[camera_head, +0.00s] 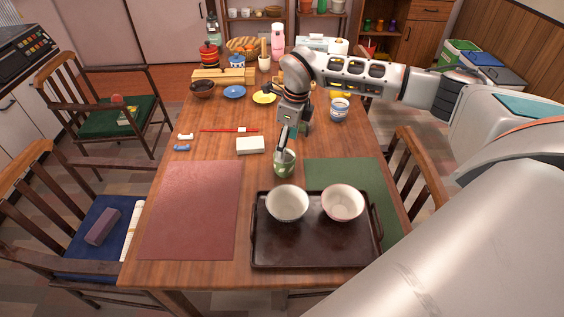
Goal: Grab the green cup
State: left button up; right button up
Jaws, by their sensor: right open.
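The green cup (284,165) stands upright on the wooden table, just behind the dark tray. My right gripper (284,148) comes down from above and behind it, with its fingers at the cup's rim. A finger seems to reach into or over the cup's opening. Whether it touches the cup cannot be told. The right gripper is open. My left gripper is not in view.
A dark tray (315,250) with two bowls (287,203) (342,202) lies in front of the cup. A blue-white cup (339,110) stands behind right.

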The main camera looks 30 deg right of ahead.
aim_at(284, 164)
jog(key=f, duration=0.5)
jog(key=shift+w+a+f, duration=0.2)
jog(key=shift+w+f, duration=0.1)
jog(key=shift+w, duration=0.05)
jog(key=c, duration=1.4)
